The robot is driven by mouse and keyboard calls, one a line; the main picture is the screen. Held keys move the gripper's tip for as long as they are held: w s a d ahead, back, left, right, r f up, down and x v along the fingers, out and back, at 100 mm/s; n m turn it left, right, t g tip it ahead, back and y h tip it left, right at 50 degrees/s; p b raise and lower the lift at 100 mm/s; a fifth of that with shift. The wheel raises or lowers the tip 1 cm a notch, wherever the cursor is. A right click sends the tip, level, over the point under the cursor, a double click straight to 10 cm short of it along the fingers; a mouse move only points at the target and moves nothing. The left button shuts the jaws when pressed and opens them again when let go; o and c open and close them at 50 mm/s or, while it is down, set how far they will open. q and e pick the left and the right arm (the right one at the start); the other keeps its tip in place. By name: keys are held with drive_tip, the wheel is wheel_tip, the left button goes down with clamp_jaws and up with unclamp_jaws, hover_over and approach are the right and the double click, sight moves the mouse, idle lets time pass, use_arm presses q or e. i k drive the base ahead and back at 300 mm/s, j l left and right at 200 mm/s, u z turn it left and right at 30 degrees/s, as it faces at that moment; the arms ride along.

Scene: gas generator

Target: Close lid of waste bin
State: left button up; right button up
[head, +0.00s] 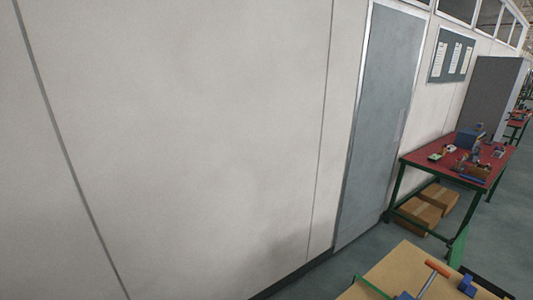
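No waste bin and no lid can be seen in the head view. Neither of my grippers shows in this view, so their state is hidden.
A pale panelled wall (190,140) fills the left and middle. A grey door (382,115) is set in it. A red-topped workbench (425,163) with tools stands right, cardboard boxes (418,214) beneath it. A wooden-topped table (395,272) is at the bottom right. Grey floor (500,235) lies between.

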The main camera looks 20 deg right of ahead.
sight(456, 250)
drive_tip(key=i+z, duration=0.2)
drive_tip(key=z, duration=0.25)
drive_tip(key=i+j+z, duration=0.2)
drive_tip(key=z, duration=0.2)
drive_tip(key=i+j+z, duration=0.15)
drive_tip(key=z, duration=0.3)
drive_tip(key=i+j+z, duration=0.15)
drive_tip(key=j+z, duration=0.15)
drive_tip(key=z, duration=0.15)
drive_tip(key=i+j+z, duration=0.2)
drive_tip(key=z, duration=0.25)
drive_tip(key=i+j+z, duration=0.1)
drive_tip(key=j+z, duration=0.5)
drive_tip(key=i+j+z, duration=0.2)
drive_tip(key=j, duration=0.2)
drive_tip(key=k, duration=0.1)
